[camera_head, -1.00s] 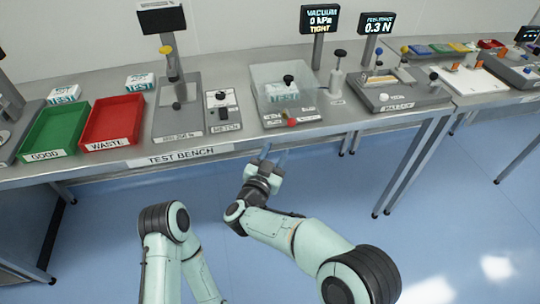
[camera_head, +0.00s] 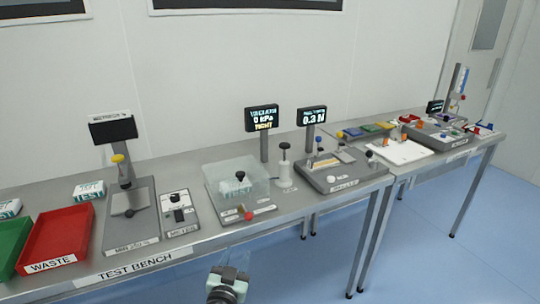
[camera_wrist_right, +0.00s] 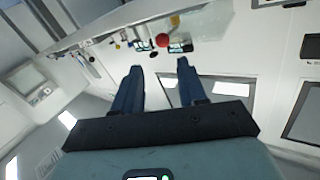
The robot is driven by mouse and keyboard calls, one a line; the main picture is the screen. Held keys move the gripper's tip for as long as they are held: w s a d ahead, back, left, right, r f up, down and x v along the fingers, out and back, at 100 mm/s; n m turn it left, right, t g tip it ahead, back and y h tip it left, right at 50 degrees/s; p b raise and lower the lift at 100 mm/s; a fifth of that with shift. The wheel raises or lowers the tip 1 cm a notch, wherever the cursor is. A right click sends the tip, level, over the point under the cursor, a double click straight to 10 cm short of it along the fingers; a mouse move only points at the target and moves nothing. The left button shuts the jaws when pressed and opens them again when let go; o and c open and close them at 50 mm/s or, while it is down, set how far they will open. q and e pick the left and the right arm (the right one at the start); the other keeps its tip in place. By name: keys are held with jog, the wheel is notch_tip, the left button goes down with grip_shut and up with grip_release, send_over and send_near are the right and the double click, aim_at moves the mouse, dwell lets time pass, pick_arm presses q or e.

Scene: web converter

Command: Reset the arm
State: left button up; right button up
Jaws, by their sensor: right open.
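My right gripper (camera_head: 236,268) shows low in the head view, in front of the test bench's front edge and below the clear vacuum box. In the right wrist view its two blue fingers (camera_wrist_right: 155,85) stand apart with nothing between them. The wrist view looks past the fingers at the room and a bench edge with a red knob (camera_wrist_right: 163,40). My left gripper is in neither view now.
The test bench (camera_head: 200,250) bears a red WASTE tray (camera_head: 58,240), a green tray (camera_head: 12,245), a clear box (camera_head: 237,185) with a TEST pack, and a grey force device (camera_head: 345,178). A second table (camera_head: 470,150) stands right. Blue floor lies free in front.

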jog(key=d+f+n+g+y+p, duration=0.25)
jog(key=d+f, duration=0.55)
jog(key=f, duration=0.6)
jog(key=s+d+f+g+p, duration=0.1)
jog(key=s+d+f+g, duration=0.3)
jog(key=f, duration=0.3)
jog(key=s+d+f+g+p, duration=0.2)
jog(key=s+d+f, duration=0.3)
jog(key=d+f, duration=0.15)
jog(key=s+d+f+m+g+y+p, duration=0.1)
jog(key=s+d+g, duration=0.1)
jog(key=s, duration=0.7)
jog(key=s+d+f+m+g+p, duration=0.1)
jog(key=s+g, duration=0.4)
jog(key=s, duration=0.5)
jog(key=s+d+f+m+g+y+p, duration=0.1)
jog(key=s+d+f+g, duration=0.2)
jog(key=s, duration=0.7)
jog(key=shift+s+d+y, duration=0.25)
jog(key=shift+y, duration=0.1)
jog(key=shift+o, duration=0.3)
jog(key=shift+f+m, duration=0.1)
jog(key=shift+m, duration=0.15)
